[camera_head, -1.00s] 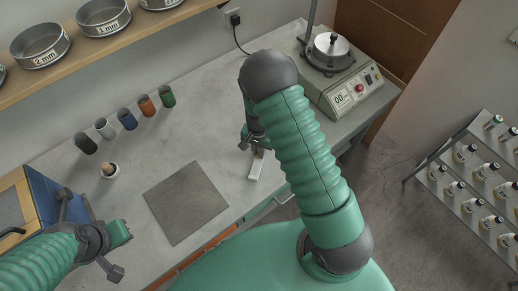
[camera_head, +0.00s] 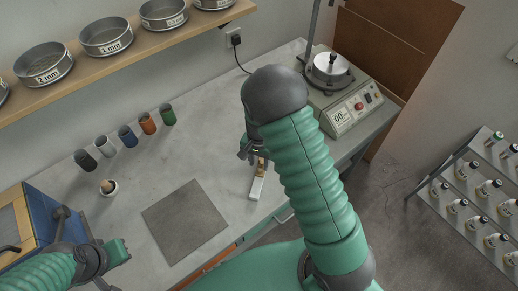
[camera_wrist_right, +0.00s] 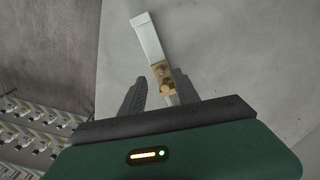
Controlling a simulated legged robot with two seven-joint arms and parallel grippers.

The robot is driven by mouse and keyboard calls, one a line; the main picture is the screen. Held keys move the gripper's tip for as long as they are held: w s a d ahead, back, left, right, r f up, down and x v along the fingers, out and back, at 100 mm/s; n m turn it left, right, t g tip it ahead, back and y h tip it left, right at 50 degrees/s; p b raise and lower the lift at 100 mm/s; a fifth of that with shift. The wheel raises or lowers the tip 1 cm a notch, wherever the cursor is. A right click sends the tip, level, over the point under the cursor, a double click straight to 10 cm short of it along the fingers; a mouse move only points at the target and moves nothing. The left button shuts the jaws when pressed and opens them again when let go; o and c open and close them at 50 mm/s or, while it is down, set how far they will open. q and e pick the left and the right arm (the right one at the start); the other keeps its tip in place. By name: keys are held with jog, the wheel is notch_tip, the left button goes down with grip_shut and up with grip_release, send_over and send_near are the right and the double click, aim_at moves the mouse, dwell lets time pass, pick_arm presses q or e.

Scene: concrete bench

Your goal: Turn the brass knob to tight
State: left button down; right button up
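The brass knob (camera_wrist_right: 168,85) is on a brass block at the near end of a pale metal bar (camera_wrist_right: 147,38) in the right wrist view. In the head view the bar (camera_head: 257,188) lies on the bench near its front edge, its brass part (camera_head: 261,167) just below my right gripper (camera_head: 252,151). In the wrist view my right gripper (camera_wrist_right: 158,80) is open, with one finger each side of the knob. The knob is closer to the right-hand finger; I cannot tell whether they touch. My left gripper (camera_head: 116,266) is open and empty, low at the left, away from the bar.
A grey mat (camera_head: 185,220) lies left of the bar. A blue-sided box (camera_head: 45,215) is at the left edge. A machine (camera_head: 345,100) stands at the back right.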

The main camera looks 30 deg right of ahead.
aim_at(259, 171)
notch_tip(259, 171, up, 12)
jog(key=shift+f, duration=0.25)
jog(key=s+a+r+n+t, duration=0.1)
jog(key=s+a+n+t, duration=0.1)
jog(key=s+a+n, duration=0.6)
jog(key=s+n, duration=0.2)
jog(key=n, duration=0.1)
jog(key=shift+t, duration=0.4)
jog(key=shift+s+a+r, duration=0.15)
jog(key=shift+s+r, duration=0.05)
jog(key=shift+s, duration=0.1)
jog(key=shift+w, duration=0.15)
